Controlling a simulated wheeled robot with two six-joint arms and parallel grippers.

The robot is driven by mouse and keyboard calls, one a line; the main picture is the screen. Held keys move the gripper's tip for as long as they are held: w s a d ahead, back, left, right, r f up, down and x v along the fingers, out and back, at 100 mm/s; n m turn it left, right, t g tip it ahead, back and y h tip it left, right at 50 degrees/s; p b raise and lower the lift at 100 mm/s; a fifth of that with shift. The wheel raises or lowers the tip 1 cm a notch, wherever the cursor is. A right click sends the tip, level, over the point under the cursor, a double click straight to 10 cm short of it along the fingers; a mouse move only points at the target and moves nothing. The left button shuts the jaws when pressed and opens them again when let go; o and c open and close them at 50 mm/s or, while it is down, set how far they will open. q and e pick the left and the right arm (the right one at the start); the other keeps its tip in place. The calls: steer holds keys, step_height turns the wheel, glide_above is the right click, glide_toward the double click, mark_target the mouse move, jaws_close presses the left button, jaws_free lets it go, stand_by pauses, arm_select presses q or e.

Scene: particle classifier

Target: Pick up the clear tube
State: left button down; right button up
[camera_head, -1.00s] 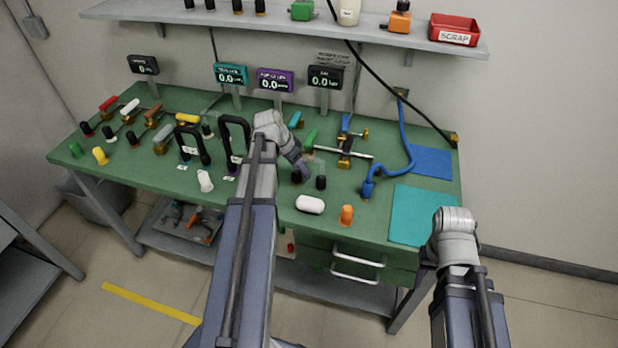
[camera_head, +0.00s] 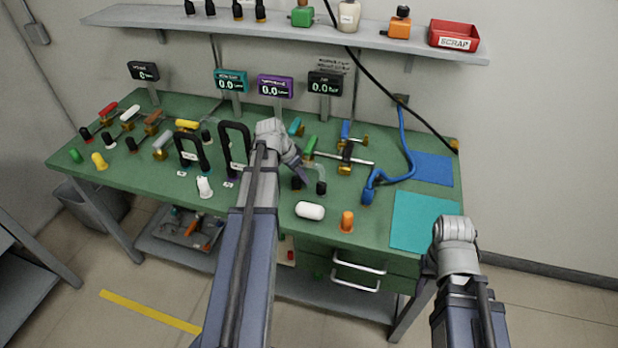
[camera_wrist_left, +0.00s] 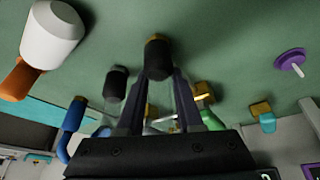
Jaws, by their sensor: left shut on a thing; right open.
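The clear tube (camera_head: 310,168) is see-through and hard to make out in the head view, above two black ends (camera_head: 321,188) near the bench's middle. In the left wrist view, one black end (camera_wrist_left: 158,58) is between the finger lines and the other black end (camera_wrist_left: 115,84) is just left. My left gripper (camera_head: 298,178) reaches down over the bench from the left, its fingers (camera_wrist_left: 160,95) shut on the clear tube. The black ends look to be at or close to the bench top; I cannot tell if they touch it. My right arm is at the lower right; its fingers are hidden.
A white capsule-shaped piece (camera_head: 310,211) and an orange piece (camera_head: 347,221) are in front. Black U-shaped loops (camera_head: 233,145) stand left. The teal mat (camera_head: 425,220) is bare.

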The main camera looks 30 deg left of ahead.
stand_by(0.4)
arm_select(q)
step_height(320, 180, up, 10)
steer(key=p, duration=1)
steer(key=shift+r, duration=0.1)
steer(key=shift+w+r+p, duration=0.15)
steer(key=shift+r+p, duration=2.05)
steer(key=shift+p, duration=0.1)
step_height(320, 180, up, 3)
steer(key=p, duration=0.3)
steer(key=shift+w, duration=0.1)
